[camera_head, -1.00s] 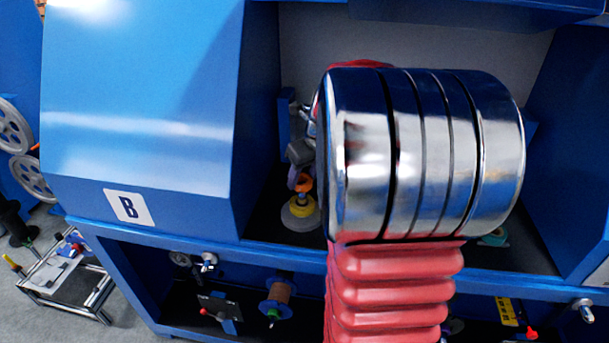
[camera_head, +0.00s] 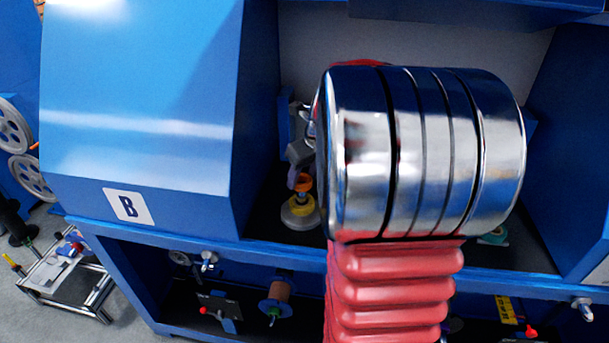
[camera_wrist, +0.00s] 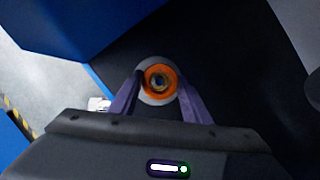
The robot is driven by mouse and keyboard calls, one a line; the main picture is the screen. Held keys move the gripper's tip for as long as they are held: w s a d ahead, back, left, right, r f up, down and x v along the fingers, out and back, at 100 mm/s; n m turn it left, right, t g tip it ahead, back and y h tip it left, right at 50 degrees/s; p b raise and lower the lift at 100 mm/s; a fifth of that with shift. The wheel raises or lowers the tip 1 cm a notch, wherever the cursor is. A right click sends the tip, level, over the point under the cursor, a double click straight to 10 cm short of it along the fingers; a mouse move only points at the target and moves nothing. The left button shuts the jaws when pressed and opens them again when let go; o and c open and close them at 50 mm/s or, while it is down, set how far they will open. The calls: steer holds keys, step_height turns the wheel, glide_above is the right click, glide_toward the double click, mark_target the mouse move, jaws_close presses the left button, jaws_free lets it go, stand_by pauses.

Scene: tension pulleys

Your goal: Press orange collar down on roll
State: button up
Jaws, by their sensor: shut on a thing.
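The orange collar (camera_head: 303,182) sits at the top of the roll (camera_head: 300,213), a pale roll with a yellow upper part standing on the dark shelf. In the wrist view the collar (camera_wrist: 160,82) is an orange ring around a dark centre, with the roll's pale rim (camera_wrist: 151,99) around it. My gripper (camera_wrist: 160,88) is shut on the collar, one purple finger on each side. In the head view my gripper (camera_head: 301,177) is partly hidden behind my arm. I cannot tell whether the collar is fully seated.
The blue housing marked B (camera_head: 140,120) stands close on the left of the recess. A blue ledge (camera_head: 270,252) runs along its front. A spool (camera_head: 275,300) hangs below the ledge. A teal-ringed object (camera_head: 492,237) stands farther right on the shelf. A small cart (camera_head: 65,275) stands lower left.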

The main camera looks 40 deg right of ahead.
mark_target(303, 193)
steer(key=shift+f, duration=3)
stand_by(0.9)
steer(key=o, duration=1.1)
steer(key=shift+r, duration=0.1)
steer(key=v, duration=1.3)
steer(key=shift+s+r, duration=0.15)
steer(key=shift+r, duration=0.2)
